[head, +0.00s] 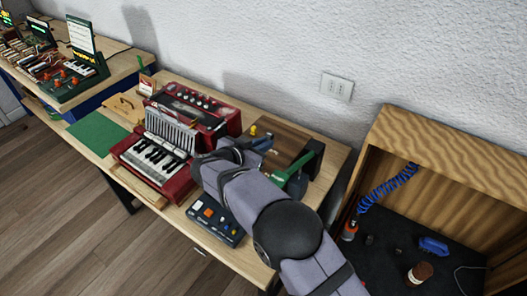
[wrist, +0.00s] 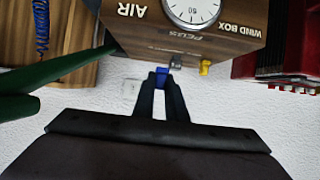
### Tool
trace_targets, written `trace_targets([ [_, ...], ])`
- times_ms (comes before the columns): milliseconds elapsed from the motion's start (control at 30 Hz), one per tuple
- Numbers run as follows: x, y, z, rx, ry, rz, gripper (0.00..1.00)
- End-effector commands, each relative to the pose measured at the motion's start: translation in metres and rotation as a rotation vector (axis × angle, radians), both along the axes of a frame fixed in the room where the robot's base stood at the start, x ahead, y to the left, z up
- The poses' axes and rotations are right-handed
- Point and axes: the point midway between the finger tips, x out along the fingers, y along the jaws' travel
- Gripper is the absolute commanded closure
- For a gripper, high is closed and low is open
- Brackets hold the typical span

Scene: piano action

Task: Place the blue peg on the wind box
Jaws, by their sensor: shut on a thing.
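The wind box (wrist: 215,40) is a brown wooden box with a white dial and the words AIR and WIND BOX. In the head view its brown top (head: 283,135) shows behind my arm. My gripper (wrist: 161,76) is shut on the blue peg (wrist: 163,72), close to the edge of the wind box. I cannot tell whether the peg touches the box. A yellow peg (wrist: 205,67) and a grey piece (wrist: 179,61) are just to the right of the blue peg. In the head view my arm hides much of the gripper.
A red keyboard instrument (head: 160,150) stands left of the wind box. A green bar (wrist: 25,80) is close on the left in the wrist view. A dark control panel with buttons (head: 213,216) lies at the table's front. A wooden cabinet (head: 450,150) stands at the right.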

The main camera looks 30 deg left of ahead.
Motion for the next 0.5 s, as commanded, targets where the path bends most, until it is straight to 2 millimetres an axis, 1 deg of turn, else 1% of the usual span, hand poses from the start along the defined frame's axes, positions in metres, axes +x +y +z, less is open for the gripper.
trace_targets([
  [167,0.0,0.0,-0.008,-0.003,0.001,0.0,1.0],
  [400,0.0,0.0,-0.035,-0.002,0.001,0.001,1.0],
  [500,0.0,0.0,-0.038,0.0,0.001,0.001,1.0],
])
